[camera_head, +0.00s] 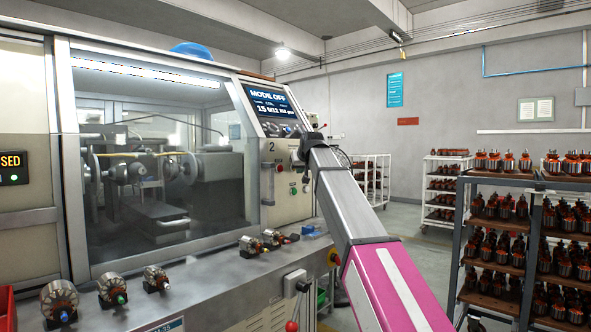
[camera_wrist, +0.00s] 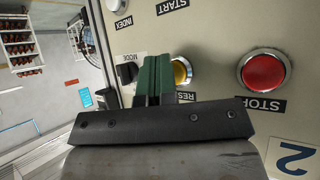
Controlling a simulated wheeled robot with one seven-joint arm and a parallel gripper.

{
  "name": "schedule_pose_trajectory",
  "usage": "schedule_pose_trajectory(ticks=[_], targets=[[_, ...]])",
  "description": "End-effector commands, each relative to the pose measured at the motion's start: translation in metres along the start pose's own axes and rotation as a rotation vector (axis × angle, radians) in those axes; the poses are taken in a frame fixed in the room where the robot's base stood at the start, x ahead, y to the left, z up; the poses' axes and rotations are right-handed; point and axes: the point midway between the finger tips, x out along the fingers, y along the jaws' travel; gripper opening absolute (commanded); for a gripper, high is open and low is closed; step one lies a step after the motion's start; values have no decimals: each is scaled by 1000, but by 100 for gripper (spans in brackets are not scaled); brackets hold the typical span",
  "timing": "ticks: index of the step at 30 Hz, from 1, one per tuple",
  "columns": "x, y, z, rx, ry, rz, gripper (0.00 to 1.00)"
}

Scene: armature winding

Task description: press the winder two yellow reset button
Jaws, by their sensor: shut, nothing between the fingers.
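The winder two control panel (camera_head: 285,208), marked with a 2, is at the right end of the winding machine in the head view. The yellow reset button (camera_wrist: 182,71) shows in the wrist view in a metal ring, partly covered by my fingers and with its label half hidden. My gripper (camera_wrist: 155,78) is shut and empty, its green fingers pointing at the panel over the button's left side. I cannot tell whether the fingertips touch it. In the head view my gripper (camera_head: 306,147) is at the panel's right edge, its fingertips hard to make out.
A red stop button (camera_wrist: 263,71) is right of the reset button. A start button (camera_wrist: 170,2) and an index button (camera_wrist: 115,6) are above, and a mode selector (camera_wrist: 127,72) is to the left. A display (camera_head: 272,108) reads MODE OFF. Racks of armatures (camera_head: 492,240) stand at right.

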Motion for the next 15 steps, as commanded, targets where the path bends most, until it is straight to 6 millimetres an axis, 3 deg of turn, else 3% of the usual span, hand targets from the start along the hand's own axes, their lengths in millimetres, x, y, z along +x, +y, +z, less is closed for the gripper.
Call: schedule_pose_trajectory(ticks=[15], targets=[[-15,10,12,1,0,0,0]])
